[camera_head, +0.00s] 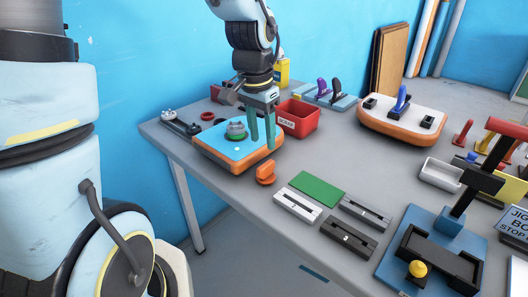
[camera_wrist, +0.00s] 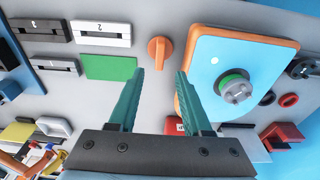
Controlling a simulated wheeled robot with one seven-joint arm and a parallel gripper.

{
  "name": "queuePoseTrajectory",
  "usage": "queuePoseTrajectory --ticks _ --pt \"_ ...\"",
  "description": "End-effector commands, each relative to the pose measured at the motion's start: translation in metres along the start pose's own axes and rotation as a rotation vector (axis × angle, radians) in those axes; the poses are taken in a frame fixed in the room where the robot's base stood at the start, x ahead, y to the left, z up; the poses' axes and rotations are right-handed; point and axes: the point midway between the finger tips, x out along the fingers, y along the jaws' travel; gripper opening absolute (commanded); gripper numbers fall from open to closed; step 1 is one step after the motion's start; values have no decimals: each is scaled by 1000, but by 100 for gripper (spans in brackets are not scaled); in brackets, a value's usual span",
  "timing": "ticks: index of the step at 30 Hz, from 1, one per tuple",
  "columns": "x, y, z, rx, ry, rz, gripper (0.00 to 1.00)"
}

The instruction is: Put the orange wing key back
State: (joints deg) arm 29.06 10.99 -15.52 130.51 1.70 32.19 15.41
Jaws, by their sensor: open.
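The orange wing key (camera_head: 265,173) stands on the grey table, just in front of the blue-topped board with an orange rim (camera_head: 207,150). In the wrist view the key (camera_wrist: 160,50) is between the green mat and the board, its wing pointing up off the table. My gripper (camera_head: 263,142) is open and empty, its two teal fingers pointing down by the board's right edge. In the wrist view the key lies just beyond the gap between the fingertips (camera_wrist: 160,73). A grey valve fitting with a green ring (camera_head: 237,130) sits on the board.
A green mat (camera_head: 317,188) and slotted blocks, one white (camera_head: 298,204), lie right of the key. A red scrap bin (camera_head: 300,118) stands behind my gripper. A blue jig stand (camera_head: 435,235) is at front right. Bare table lies in front of the key.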

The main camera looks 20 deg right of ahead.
Motion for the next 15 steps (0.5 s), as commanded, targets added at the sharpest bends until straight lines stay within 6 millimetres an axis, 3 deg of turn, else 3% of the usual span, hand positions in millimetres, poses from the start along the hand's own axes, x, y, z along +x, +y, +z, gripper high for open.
queuePoseTrajectory --ticks 4,11,13,15 --pt "-17 -1 0 0 1 -1 49" --pt "-22 -2 1 -7 0 -1 49" --pt "-21 -14 11 -59 -1 -9 49" --pt "-19 -40 34 -177 -4 -26 49"
